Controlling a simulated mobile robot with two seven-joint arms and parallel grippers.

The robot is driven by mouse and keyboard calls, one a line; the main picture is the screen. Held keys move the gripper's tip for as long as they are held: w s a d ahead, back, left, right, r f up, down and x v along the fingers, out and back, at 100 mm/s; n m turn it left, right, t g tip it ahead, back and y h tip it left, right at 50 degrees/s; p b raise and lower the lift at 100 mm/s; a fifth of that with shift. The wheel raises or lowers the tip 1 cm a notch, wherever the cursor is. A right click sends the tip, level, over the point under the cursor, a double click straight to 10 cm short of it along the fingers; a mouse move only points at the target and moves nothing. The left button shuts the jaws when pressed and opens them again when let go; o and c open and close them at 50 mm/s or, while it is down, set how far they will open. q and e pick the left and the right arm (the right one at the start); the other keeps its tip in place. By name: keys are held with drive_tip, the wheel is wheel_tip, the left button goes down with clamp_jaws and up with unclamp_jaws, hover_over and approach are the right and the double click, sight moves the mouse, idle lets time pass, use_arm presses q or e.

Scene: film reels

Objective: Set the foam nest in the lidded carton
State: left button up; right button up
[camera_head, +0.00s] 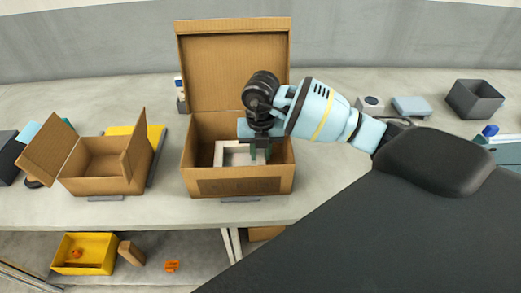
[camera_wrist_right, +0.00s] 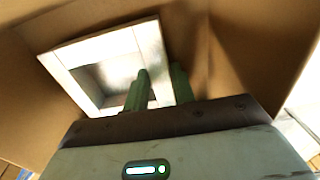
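The lidded carton (camera_head: 188,160) is a brown cardboard box on the bench, with its lid (camera_head: 232,65) standing open at the back. The foam nest (camera_head: 220,148) is a white square frame with a recess, inside the carton; it also shows in the right wrist view (camera_wrist_right: 70,62). My right gripper (camera_head: 261,153) reaches down into the carton at the nest's right side. Its green fingers (camera_wrist_right: 160,75) stand a little apart, on either side of the nest's right wall, and appear closed on it. Whether the nest touches the carton floor is hard to tell. My left gripper is not in view.
A smaller open carton (camera_head: 95,187) stands left of the lidded carton, near a yellow item (camera_head: 152,134). A grey bin (camera_head: 470,100) and a light blue box (camera_head: 411,106) stand at the back right. A yellow tray (camera_head: 61,262) lies on the lower shelf.

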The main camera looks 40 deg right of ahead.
drive_tip(key=o, duration=0.3)
drive_tip(key=shift+r, duration=0.1)
wheel_tip(320, 180, up, 12)
drive_tip(key=shift+r+p, duration=0.15)
drive_tip(key=shift+p, duration=0.15)
idle(0.7)
